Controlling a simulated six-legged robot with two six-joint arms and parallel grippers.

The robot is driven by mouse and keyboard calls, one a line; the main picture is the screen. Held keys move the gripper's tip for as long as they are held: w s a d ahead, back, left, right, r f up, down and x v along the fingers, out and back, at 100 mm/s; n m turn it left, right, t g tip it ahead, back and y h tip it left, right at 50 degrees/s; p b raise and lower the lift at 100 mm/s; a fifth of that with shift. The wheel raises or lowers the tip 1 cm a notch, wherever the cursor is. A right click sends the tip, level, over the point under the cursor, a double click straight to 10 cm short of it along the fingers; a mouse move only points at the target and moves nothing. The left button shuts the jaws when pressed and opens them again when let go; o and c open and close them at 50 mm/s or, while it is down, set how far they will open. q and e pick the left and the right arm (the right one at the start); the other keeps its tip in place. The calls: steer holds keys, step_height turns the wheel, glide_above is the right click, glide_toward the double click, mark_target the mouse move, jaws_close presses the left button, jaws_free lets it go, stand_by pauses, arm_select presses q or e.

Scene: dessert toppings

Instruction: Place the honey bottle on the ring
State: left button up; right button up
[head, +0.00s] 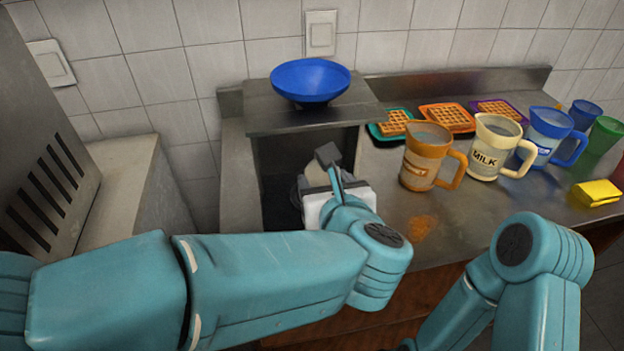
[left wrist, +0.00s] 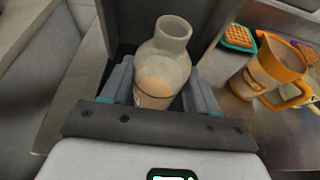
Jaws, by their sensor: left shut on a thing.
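The honey bottle (left wrist: 172,62) is a pale, see-through bottle with an open round neck and amber content low inside. In the left wrist view it stands between the fingers of my left gripper (left wrist: 162,90), which is shut on it; it looks slightly tilted there. In the head view my left gripper (head: 318,176) is in front of the dark recess under the metal shelf, and only a pale bit of the bottle shows between its fingers. The bottle's base is hidden. I cannot make out the ring in either view. My right gripper is out of view.
A blue bowl (head: 312,80) sits on the metal shelf (head: 270,122) above the recess. To the right stand an orange mug (head: 425,158), a milk mug (head: 488,145) and a blue mug (head: 545,138). Waffles on trays (head: 447,117) lie behind. A yellow cloth (head: 597,193) lies near the right edge.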

arm_select(q)
steer(key=x, duration=0.4)
steer(key=f+x, duration=0.1)
steer(key=x, duration=0.6)
steer(key=shift+f+p, duration=0.3)
steer(key=shift+f, duration=0.15)
steer(key=shift+s, duration=0.15)
steer(key=shift+f, duration=0.1)
steer(key=o, duration=1.4)
steer(key=shift+c, duration=0.2)
